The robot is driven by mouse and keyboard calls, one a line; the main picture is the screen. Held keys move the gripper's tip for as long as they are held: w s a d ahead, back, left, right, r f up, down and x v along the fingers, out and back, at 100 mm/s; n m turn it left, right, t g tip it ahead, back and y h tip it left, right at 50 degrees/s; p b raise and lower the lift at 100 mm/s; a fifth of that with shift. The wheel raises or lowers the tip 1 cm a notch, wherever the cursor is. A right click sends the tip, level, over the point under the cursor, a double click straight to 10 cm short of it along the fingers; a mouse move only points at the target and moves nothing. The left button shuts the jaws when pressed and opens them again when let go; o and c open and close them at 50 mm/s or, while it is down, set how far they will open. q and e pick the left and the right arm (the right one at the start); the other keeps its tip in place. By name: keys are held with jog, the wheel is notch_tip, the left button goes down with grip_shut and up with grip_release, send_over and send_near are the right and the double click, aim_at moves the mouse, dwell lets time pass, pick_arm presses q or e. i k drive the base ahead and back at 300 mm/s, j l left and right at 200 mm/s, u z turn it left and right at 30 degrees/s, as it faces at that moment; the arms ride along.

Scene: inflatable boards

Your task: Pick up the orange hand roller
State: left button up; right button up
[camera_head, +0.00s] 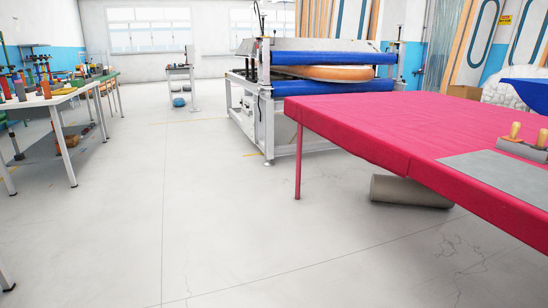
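I cannot make out a hand roller for certain. Small orange and red items (45,88) stand on the white work table (60,97) at the left, too small to identify. An orange-brown item (68,141) lies on the shelf below that table, and its shape is unclear. Neither of my grippers is in view.
A large pink-covered table (400,125) fills the right, bearing a grey sheet (505,170) and a block with wooden handles (522,148). A grey roll (410,191) lies beneath. A machine with blue rollers (320,58) stands behind. The middle floor is clear.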

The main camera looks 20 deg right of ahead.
aim_at(516, 126)
jog(key=i, duration=1.7)
jog(key=i+z, duration=0.2)
jog(key=z, duration=0.25)
jog(key=i+j+z, duration=0.1)
jog(key=z, duration=0.4)
jog(key=i+j+z, duration=0.15)
jog(key=z, duration=2.15)
jog(key=i+j, duration=0.05)
jog(key=j, duration=0.05)
